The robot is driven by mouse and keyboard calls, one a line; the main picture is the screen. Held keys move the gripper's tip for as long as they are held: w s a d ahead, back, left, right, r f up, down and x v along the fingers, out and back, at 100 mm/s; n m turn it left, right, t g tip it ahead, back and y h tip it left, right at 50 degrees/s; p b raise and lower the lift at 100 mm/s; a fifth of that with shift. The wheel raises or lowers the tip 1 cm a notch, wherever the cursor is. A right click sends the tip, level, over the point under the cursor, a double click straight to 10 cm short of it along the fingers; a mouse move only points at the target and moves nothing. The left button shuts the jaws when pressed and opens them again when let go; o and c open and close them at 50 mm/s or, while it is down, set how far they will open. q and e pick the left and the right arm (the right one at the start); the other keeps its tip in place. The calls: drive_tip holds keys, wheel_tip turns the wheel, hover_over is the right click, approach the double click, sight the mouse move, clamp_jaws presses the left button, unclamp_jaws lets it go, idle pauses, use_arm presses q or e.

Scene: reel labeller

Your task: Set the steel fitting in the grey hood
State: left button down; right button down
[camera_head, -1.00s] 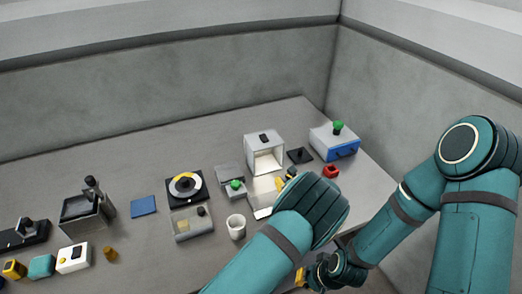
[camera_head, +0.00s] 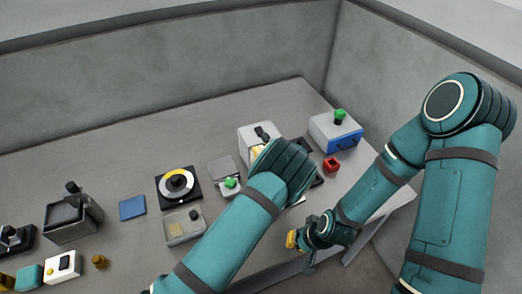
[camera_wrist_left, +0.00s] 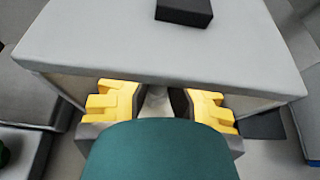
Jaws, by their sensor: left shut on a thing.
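The grey hood (camera_head: 250,132) is a pale box with a dark block on top, at the back right of the table. In the left wrist view its top (camera_wrist_left: 110,35) fills the upper part and its front edge runs just above my fingers. My left gripper (camera_wrist_left: 160,98) is at the hood's lit open front, its yellow fingers either side of a pale grey piece, likely the steel fitting (camera_wrist_left: 156,103), which is mostly hidden.
A grey box with a blue front and green knob (camera_head: 335,132) and a red block (camera_head: 331,165) stand right of the hood. A small green-knobbed device (camera_head: 230,184), a round dial (camera_head: 178,183) and a clear-lidded box (camera_head: 184,227) stand left.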

use_arm(q)
drive_tip(key=shift+s+f, duration=0.1)
drive_tip(key=shift+f, duration=1.15)
drive_tip(key=shift+d, duration=0.15)
drive_tip(key=shift+b, duration=0.3)
drive_tip(key=c, duration=1.1)
unclamp_jaws()
drive_tip(key=shift+f, duration=0.15)
drive_tip(key=shift+o, duration=0.2)
